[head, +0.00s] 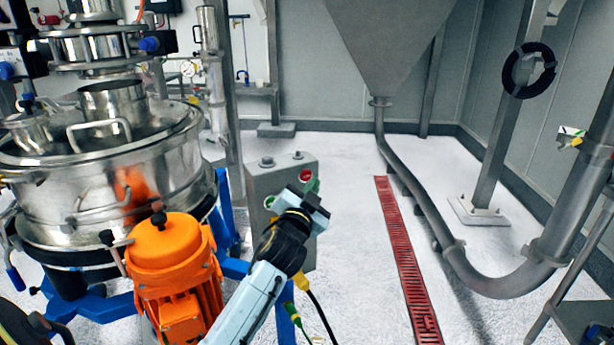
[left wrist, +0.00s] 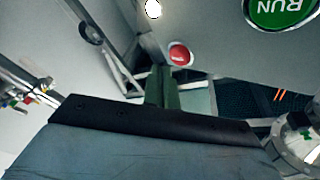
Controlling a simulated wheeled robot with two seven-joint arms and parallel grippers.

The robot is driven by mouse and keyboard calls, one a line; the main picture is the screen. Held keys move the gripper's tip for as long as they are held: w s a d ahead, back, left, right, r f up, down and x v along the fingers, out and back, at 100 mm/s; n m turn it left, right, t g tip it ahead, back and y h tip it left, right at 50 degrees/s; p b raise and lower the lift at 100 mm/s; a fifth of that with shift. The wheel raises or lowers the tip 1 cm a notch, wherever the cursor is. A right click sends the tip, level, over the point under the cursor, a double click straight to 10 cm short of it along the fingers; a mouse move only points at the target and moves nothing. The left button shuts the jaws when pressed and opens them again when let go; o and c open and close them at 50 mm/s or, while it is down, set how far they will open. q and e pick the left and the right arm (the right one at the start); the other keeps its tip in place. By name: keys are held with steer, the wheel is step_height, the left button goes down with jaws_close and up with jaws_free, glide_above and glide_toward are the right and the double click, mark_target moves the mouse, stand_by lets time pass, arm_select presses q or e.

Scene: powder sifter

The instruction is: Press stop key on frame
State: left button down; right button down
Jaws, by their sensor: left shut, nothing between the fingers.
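A grey control box (head: 262,181) stands on the frame beside the steel sifter. It has a red button (head: 306,175) near its upper right and a green button (head: 270,201) at its left. In the left wrist view the red button (left wrist: 180,54) lies just beyond the fingers, and the green button (left wrist: 283,9) reads RUN. My left gripper (head: 318,207) is shut and empty, in front of the box's right part and just below the red button in the head view. A gap shows between fingers and red button in the wrist view. My right gripper is out of view.
The steel sifter (head: 105,165) with an orange motor (head: 172,255) stands at the left, close to my left arm. A red floor grate (head: 405,255) and a grey pipe (head: 425,205) run along the right. The white floor between box and grate is clear.

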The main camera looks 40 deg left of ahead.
arm_select(q)
steer(key=shift+a, duration=0.2)
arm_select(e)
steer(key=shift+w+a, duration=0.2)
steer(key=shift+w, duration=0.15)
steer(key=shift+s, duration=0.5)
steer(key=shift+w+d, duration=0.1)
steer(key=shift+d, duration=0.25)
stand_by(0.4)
arm_select(q)
steer(key=shift+w, duration=0.1)
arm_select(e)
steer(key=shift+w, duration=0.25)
arm_select(q)
steer(key=shift+a, duration=0.1)
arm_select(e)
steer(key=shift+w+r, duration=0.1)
arm_select(q)
steer(key=shift+w+a, duration=0.15)
steer(key=shift+a, duration=0.15)
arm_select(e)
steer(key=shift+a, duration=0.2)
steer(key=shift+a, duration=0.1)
